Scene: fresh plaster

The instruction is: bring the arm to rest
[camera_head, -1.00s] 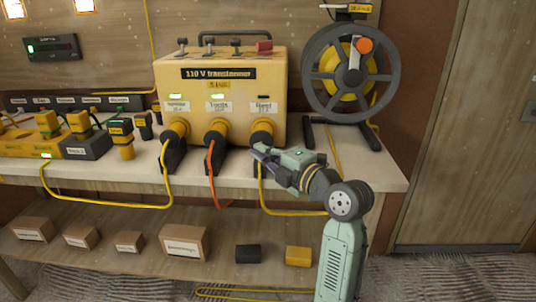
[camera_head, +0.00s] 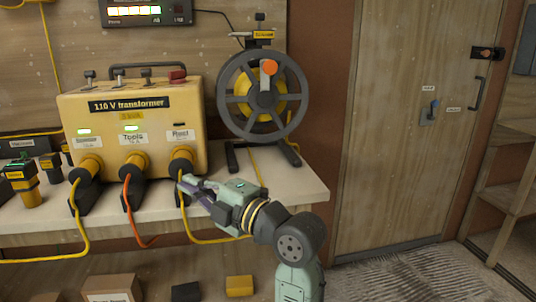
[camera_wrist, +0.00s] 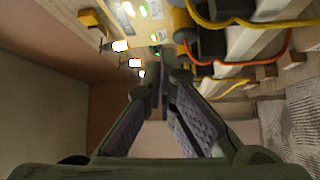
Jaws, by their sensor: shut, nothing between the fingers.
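My gripper (camera_head: 184,183) is at the front of the bench, close to the right-hand plug of the yellow 110 V transformer (camera_head: 130,125). Its fingers are together with nothing seen between them. In the wrist view, the fingertips of my gripper (camera_wrist: 160,68) meet and point toward the transformer's front. I cannot tell whether the fingertips touch the plug or its cable. My arm reaches in from the lower right, bent at the elbow.
A cable reel (camera_head: 262,95) stands right of the transformer. Boxes (camera_head: 110,288) sit on the shelf below. A wooden door (camera_head: 400,130) and open floor (camera_head: 400,275) lie to the right.

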